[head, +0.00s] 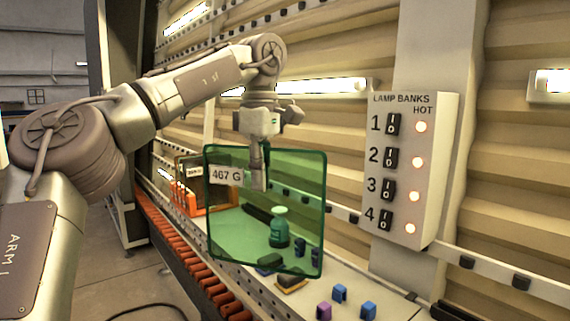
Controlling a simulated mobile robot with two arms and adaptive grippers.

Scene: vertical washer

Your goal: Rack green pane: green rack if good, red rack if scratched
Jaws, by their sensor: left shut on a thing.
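The green pane (235,225) is a see-through sheet with a darker green border and a white label reading 467 G at its upper left. It hangs roughly upright in the middle of the head view. My left gripper (259,178) is shut on the pane at its top edge, from above. I see no clear scratch on the pane at this size. An orange-red rack (213,208) stands behind and left of the pane, partly hidden by it. It holds a dark pane with a small white label. I cannot make out a green rack. My right gripper is out of view.
A green bottle (279,230) shows through the pane. Small blue blocks (340,293) and a purple block (324,311) sit on the pale ledge (365,290). Orange rollers (188,255) run along its left.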

